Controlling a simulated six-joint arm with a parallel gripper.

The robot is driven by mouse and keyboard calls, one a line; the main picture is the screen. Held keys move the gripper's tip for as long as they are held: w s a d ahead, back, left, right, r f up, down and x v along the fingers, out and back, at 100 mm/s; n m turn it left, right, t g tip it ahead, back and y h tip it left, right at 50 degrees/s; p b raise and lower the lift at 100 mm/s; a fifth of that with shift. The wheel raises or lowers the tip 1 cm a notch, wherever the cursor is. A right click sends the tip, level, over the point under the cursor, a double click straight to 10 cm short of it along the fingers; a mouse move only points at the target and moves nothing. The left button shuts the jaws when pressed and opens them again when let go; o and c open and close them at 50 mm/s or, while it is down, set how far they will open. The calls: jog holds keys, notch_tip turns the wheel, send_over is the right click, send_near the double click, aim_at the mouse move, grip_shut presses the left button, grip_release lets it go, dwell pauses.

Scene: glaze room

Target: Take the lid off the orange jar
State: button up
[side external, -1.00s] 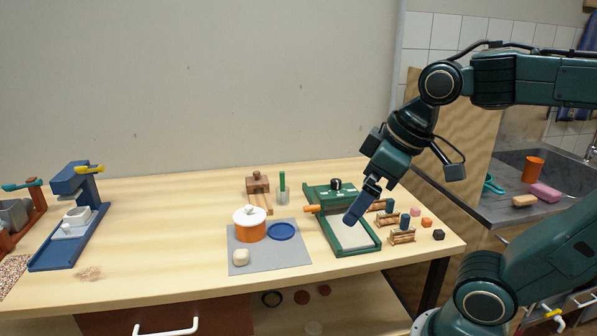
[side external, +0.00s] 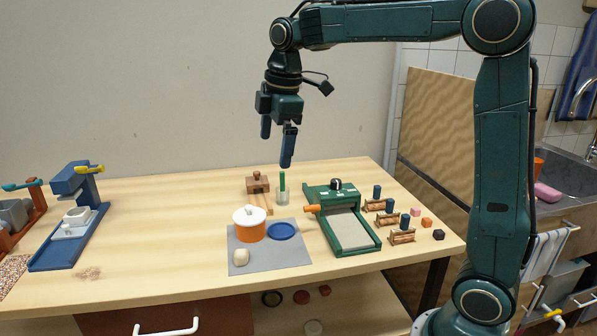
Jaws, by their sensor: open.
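The orange jar (side external: 250,233) stands upright on a grey mat (side external: 290,256) near the middle of the table. Its white lid (side external: 249,214), with a round knob on top, sits on the jar. My gripper (side external: 276,150) is open and empty, its blue fingers pointing down. It hangs in the air well above the table, above and to the right of the jar in the picture, touching nothing.
A blue ring or dish (side external: 282,231) lies on the mat right of the jar, with a pale lump (side external: 241,257) in front. A cup with a green stick (side external: 282,191) and a wooden tool (side external: 257,187) stand behind. A green-framed press (side external: 343,221) is at right, a blue stand (side external: 77,225) at left.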

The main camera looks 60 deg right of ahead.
jog(key=w+d+f+n+g, duration=0.1)
jog(key=w+d+f+n, duration=0.15)
jog(key=w, duration=0.45)
jog(key=n+g, duration=0.1)
jog(key=n, duration=0.4)
send_over(249, 206)
notch_tip(249, 206, down, 7)
jog(key=shift+a+r, duration=0.1)
jog(key=shift+r, duration=0.05)
jog(key=shift+f, duration=4.3)
jog(key=shift+f, duration=2.6)
jog(key=c, duration=0.9)
